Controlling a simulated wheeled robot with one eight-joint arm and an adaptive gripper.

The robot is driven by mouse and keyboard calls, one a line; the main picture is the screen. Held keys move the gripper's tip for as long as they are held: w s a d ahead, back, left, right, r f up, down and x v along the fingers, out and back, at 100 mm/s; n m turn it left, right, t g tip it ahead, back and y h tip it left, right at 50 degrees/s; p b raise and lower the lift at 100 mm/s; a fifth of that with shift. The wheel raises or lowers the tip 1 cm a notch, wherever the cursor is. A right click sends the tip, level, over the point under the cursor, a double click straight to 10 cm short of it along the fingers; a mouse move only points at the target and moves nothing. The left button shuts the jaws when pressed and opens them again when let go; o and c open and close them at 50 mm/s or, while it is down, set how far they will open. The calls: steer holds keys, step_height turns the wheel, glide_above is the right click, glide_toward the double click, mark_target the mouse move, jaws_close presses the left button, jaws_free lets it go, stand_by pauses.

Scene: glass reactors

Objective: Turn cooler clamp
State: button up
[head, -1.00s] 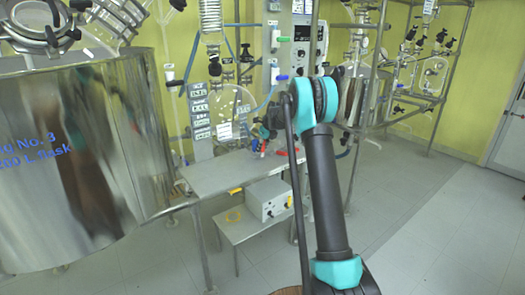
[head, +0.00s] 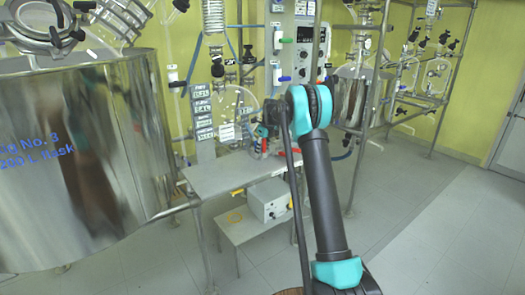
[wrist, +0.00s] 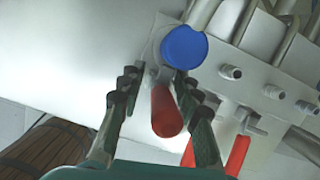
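In the wrist view, a red cylindrical handle (wrist: 165,112) sits between the fingers of my gripper (wrist: 157,80). The fingers are spread, with a clear gap on the left finger's side; the handle is closer to the right finger, and I cannot tell if they touch. A round blue cap (wrist: 184,47) is just beyond the fingertips. I cannot tell which fitting is the cooler clamp. In the head view, my gripper (head: 262,131) is small, partly hidden by my arm, near red fittings (head: 291,153) above the metal table.
More red levers (wrist: 238,155) and metal nozzles (wrist: 230,71) are close on the gripper's right. A large steel vessel (head: 90,150) stands at the left. The metal table (head: 222,178) has a control box (head: 269,200) below it. Glassware racks (head: 425,85) stand behind; the floor at right is clear.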

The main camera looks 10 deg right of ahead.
steer(key=shift+d, duration=0.2)
steer(key=shift+r, duration=0.3)
steer(key=v, duration=1.1)
steer(key=shift+s+r, duration=0.15)
steer(key=shift+r, duration=0.05)
